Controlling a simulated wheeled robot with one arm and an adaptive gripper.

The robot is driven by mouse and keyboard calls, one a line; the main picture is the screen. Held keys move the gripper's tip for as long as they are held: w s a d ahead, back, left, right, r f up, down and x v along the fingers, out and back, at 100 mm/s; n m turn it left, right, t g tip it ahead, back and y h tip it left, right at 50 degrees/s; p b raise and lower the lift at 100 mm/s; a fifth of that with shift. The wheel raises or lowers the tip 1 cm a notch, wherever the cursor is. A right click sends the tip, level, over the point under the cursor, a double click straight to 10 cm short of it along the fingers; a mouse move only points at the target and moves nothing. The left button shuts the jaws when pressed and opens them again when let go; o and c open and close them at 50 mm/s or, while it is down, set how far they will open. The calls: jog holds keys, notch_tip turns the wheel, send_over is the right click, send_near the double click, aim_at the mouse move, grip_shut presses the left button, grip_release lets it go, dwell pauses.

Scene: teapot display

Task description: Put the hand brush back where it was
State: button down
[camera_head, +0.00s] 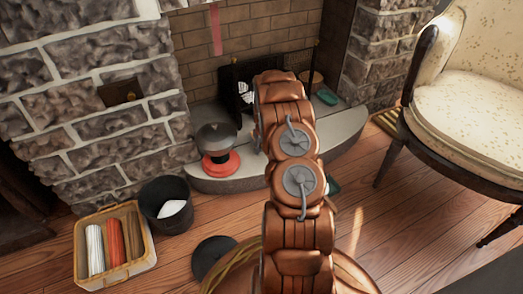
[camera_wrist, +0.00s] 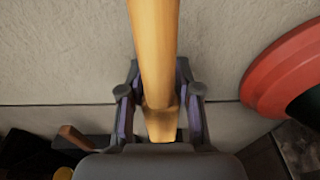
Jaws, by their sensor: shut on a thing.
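In the wrist view my gripper (camera_wrist: 160,95) is shut on a smooth yellow wooden handle (camera_wrist: 154,40), which looks like that of the hand brush (camera_wrist: 160,125). The handle runs between the two fingers and out past the top edge of the picture. No bristles show. Pale stone lies behind it. In the head view my arm covers the middle of the hearth, and my gripper and the held thing are hidden behind it.
A grey-topped thing on a red round base (camera_head: 221,164) stands on the stone hearth (camera_head: 235,184), left of my arm. A black bucket (camera_head: 152,213), a yellow crate (camera_head: 79,255) and a dark disc (camera_head: 207,252) are on the floor at left. An armchair (camera_head: 470,95) is at right.

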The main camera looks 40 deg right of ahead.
jog(key=c, duration=0.8)
grip_release()
